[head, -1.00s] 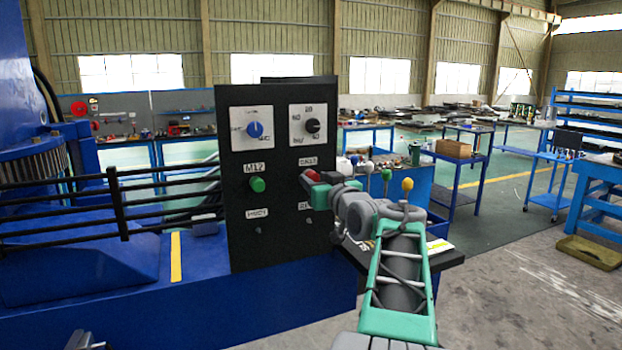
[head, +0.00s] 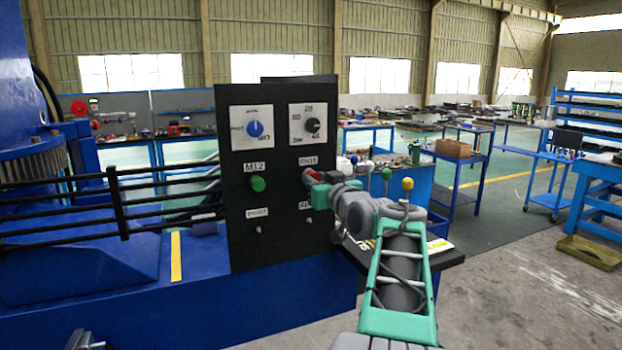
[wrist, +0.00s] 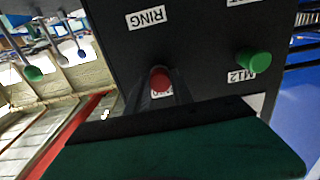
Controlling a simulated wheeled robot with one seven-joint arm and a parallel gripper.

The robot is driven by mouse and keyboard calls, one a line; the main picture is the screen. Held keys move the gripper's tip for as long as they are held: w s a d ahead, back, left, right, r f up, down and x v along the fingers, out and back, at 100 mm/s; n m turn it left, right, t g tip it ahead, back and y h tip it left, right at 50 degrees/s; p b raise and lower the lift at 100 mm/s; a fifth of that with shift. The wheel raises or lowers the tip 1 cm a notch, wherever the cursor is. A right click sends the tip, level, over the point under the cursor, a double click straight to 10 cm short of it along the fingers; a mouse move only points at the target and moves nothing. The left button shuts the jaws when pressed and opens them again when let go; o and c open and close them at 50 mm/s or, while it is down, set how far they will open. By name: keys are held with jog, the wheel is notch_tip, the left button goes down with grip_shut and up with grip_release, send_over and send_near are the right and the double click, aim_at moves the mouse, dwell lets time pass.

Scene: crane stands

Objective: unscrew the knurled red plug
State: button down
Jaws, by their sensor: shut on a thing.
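The red plug (head: 309,176) is on the right half of the black panel, below a white label. In the wrist view the red plug (wrist: 160,78) sits between my two dark fingers, and its knurling is too small to make out. My gripper (head: 318,182) reaches the panel face from the right and is shut on the plug. The gripper's fingertips (wrist: 160,84) show on both sides of the plug in the wrist view. How far the plug stands out of its hole cannot be told.
A green knob (head: 258,184) sits left of the plug on the black panel (head: 240,220). Blue and black dials (head: 312,126) are above, small toggles below. Coloured ball-topped levers (head: 387,174) stand behind my arm. Black rails (head: 120,197) cross the left.

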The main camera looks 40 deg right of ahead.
jog(key=shift+f+b, duration=0.1)
jog(key=shift+b, duration=0.2)
jog(key=n+b, duration=0.5)
jog(key=b, duration=0.1)
jog(key=shift+s+b, duration=0.1)
jog(key=shift+b, duration=0.2)
jog(key=n+b, duration=0.5)
dwell(0.5)
